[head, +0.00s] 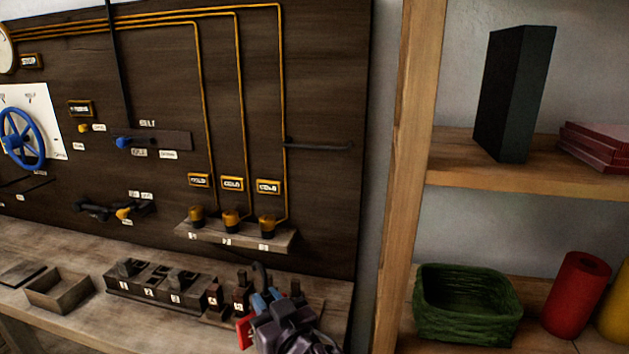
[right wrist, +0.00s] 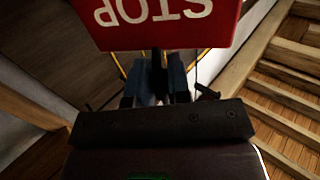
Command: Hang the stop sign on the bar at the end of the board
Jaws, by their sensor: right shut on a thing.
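The stop sign shows as a red plate with white letters in the right wrist view (right wrist: 160,28), upside down there. In the head view only a small red part of the sign (head: 244,331) shows beside my right gripper (head: 265,300). My right gripper is shut on the sign's dark stem or hook, just in front of its fingers in the right wrist view (right wrist: 157,85). It is low, over the bench's right end. The dark bar (head: 320,146) sticks out at the board's right end, above and to the right of the gripper. My left gripper is not in view.
The dark board (head: 325,60) carries pipes, a blue wheel (head: 22,138) and levers. A small shelf with yellow-topped knobs (head: 235,236) juts out above the bench. Numbered blocks (head: 155,284) stand on the bench. A wooden rack (head: 408,150) with a green basket (head: 467,305) stands at the right.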

